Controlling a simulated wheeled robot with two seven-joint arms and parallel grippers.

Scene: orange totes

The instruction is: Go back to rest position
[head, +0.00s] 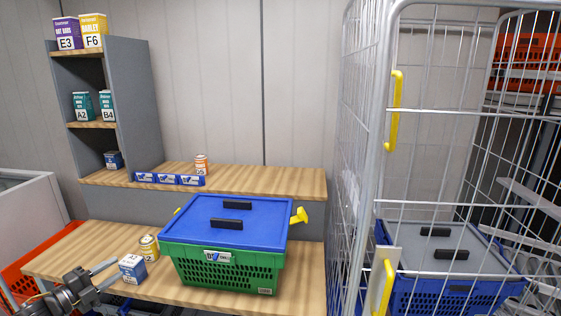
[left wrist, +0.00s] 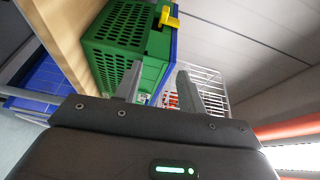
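My left gripper (head: 114,274) is at the lower left of the head view, its two fingers apart. In the left wrist view its fingers (left wrist: 159,70) stand apart with nothing held between them. A small blue and white box (head: 132,269) is on the wooden table just right of the fingertips; I cannot tell whether they touch. My right gripper is in neither view.
A green tote with a blue lid (head: 226,252) sits on the wooden table (head: 85,249). A shelf unit (head: 137,105) with several boxes stands behind, left. A wire cage trolley (head: 385,115) holds a blue crate (head: 440,295) at right. An orange tote (head: 22,275) is at far left.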

